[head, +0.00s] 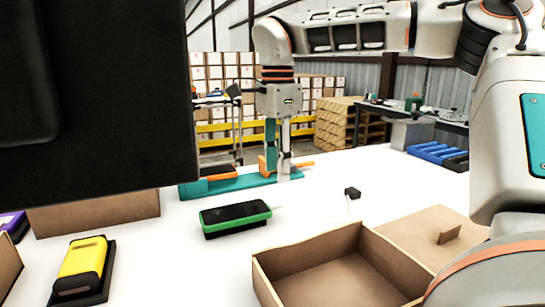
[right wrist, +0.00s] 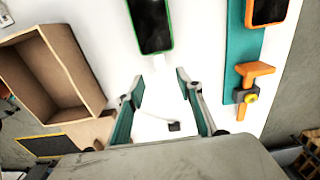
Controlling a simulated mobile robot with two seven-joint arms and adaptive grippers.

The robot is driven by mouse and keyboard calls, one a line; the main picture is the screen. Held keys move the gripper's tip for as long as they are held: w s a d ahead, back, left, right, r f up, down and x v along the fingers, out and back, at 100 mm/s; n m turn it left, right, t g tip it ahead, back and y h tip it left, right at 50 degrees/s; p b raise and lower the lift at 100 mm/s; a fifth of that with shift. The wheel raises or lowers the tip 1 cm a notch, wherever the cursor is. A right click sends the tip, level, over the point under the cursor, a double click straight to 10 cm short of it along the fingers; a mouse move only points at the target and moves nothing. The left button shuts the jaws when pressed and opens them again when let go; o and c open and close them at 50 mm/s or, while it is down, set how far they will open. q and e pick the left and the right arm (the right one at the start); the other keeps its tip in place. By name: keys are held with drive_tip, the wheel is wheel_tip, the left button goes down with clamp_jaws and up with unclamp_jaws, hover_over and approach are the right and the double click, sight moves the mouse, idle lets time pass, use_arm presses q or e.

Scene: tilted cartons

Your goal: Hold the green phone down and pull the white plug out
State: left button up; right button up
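The green phone (head: 235,217), with a dark screen and green rim, lies on a dark base on the white table in the head view. It also shows at the top of the right wrist view (right wrist: 152,22). The white plug (right wrist: 160,62) is faint against the table at the phone's near end in that view; I cannot tell how far it is seated. My right gripper (head: 278,172) points down behind the phone in the head view. Its fingers (right wrist: 160,77) are apart and empty, with the plug just beyond their tips in the wrist view. My left gripper is not seen.
A small black block (head: 352,193) stands right of the phone. An open carton (head: 300,282) is at front right. A yellow device (head: 82,262) is at front left. A teal base with orange parts (head: 222,186) lies behind the phone. A large dark shape blocks the upper left.

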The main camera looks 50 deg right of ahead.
sight(277, 201)
drive_tip(key=shift+f, duration=0.1)
wheel_tip(277, 201, down, 8)
drive_tip(key=shift+r+b, duration=0.25)
drive_tip(key=shift+b, duration=0.75)
clamp_jaws()
